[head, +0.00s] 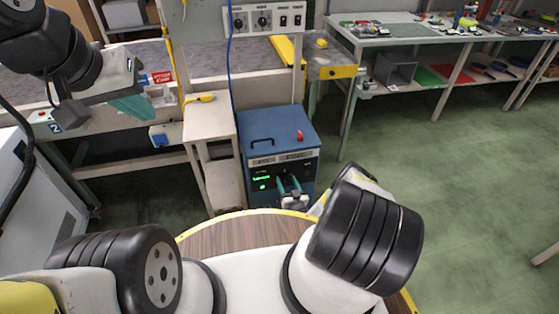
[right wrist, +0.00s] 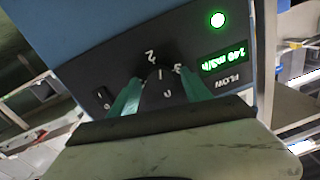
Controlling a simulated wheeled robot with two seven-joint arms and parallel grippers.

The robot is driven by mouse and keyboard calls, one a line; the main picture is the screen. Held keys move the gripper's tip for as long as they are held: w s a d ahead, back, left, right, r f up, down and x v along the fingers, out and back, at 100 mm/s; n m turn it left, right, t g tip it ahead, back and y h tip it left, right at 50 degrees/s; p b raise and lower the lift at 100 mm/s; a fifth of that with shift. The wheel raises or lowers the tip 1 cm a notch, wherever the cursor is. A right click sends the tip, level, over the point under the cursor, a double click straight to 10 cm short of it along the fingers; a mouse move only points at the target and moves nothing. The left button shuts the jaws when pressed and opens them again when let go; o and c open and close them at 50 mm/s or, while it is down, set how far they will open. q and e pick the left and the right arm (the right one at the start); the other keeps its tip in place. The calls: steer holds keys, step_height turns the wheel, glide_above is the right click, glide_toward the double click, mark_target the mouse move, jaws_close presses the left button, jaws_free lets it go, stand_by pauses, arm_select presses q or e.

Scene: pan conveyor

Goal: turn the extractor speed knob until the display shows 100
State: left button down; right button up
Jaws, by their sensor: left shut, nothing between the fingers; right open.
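The extractor is a blue box (head: 285,130) with a dark front panel, below the bench in the head view. Its green display (right wrist: 223,60) seems to read 140 m3/h in the right wrist view, though the first digit is blurred. The dark speed knob (right wrist: 157,73) is hard to make out among the dial numbers. My right gripper (head: 289,186) is open at the panel, with its teal fingers on either side of the knob; contact cannot be told. My left gripper (head: 133,106) is shut and empty, over the bench at the left, far from the extractor.
A round green light (right wrist: 217,19) glows above the display, and a rocker switch (right wrist: 102,97) sits left of the knob. A beige stand (head: 208,122) is close to the extractor's left side. Green floor (head: 440,180) is open to the right.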

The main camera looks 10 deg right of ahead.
jaws_close()
steer(key=shift+n, duration=0.4)
steer(key=n, duration=1)
steer(key=shift+s+g, duration=0.1)
steer(key=shift+g, duration=0.2)
stand_by(0.3)
jaws_free()
steer(key=shift+r, duration=0.1)
